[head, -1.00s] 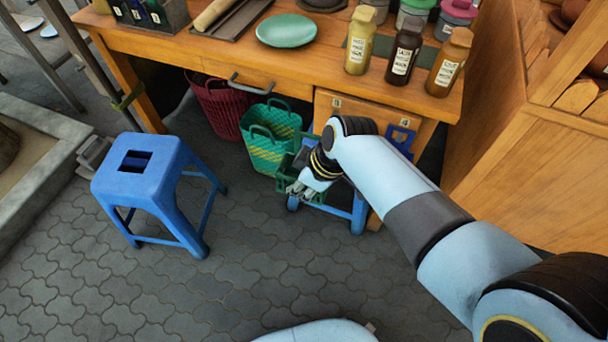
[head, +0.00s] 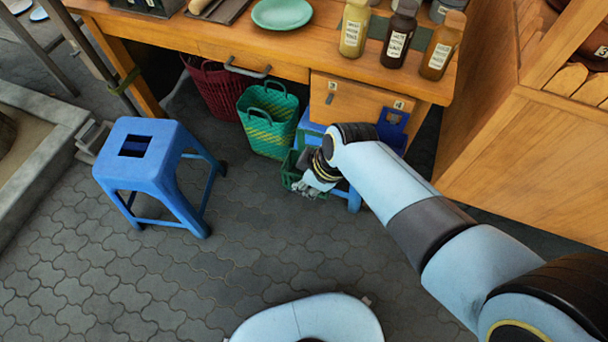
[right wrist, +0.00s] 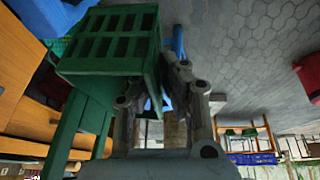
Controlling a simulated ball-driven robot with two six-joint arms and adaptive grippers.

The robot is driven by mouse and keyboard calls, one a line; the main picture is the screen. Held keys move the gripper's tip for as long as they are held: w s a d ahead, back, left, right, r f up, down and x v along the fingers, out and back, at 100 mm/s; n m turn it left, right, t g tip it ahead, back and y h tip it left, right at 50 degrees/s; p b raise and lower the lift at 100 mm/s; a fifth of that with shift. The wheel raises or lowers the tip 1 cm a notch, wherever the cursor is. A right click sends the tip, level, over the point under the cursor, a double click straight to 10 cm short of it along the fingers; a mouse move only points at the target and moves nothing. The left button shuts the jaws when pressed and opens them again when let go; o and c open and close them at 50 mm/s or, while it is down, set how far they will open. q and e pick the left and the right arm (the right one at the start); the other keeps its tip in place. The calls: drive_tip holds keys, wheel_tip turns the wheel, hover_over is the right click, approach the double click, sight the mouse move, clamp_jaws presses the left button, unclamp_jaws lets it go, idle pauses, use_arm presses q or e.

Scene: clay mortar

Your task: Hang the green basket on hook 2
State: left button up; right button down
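The green basket (head: 268,122), woven with yellow patterning and two loop handles, stands upright under the table's front edge in the head view. Two small numbered tags are on the drawer front (head: 345,98); their digits are too small to read surely, and I cannot make out a separate hook. My right gripper (head: 314,187) hangs low, to the right of and nearer than the basket, apart from it. In the right wrist view its grey fingers (right wrist: 165,90) are beside a green slatted crate (right wrist: 110,45), which partly hides them; their opening is unclear. My left gripper is out of view.
A blue stool (head: 150,160) stands on the paved floor at left. A maroon basket (head: 215,90) is left of the green one. Bottles (head: 397,35) and a green plate (head: 281,13) are on the table (head: 220,40). A wooden cabinet (head: 530,150) is at right.

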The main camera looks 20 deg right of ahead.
drive_tip(key=shift+y, duration=0.4)
drive_tip(key=shift+s+a+r, duration=0.1)
drive_tip(key=shift+s+a, duration=0.1)
drive_tip(key=shift+a, duration=0.55)
drive_tip(key=shift+s+a, duration=0.25)
drive_tip(key=shift+a, duration=0.55)
drive_tip(key=shift+s+a+r, duration=0.1)
drive_tip(key=shift+s+a, duration=0.1)
drive_tip(key=shift+a, duration=0.55)
drive_tip(key=w+d+b, duration=0.1)
drive_tip(key=w, duration=0.1)
drive_tip(key=w+d+b, duration=0.1)
drive_tip(key=w, duration=0.1)
drive_tip(key=w+d+b, duration=0.1)
drive_tip(key=shift+w+d+b, duration=0.3)
drive_tip(key=shift+w+d, duration=0.2)
drive_tip(key=shift+d, duration=0.25)
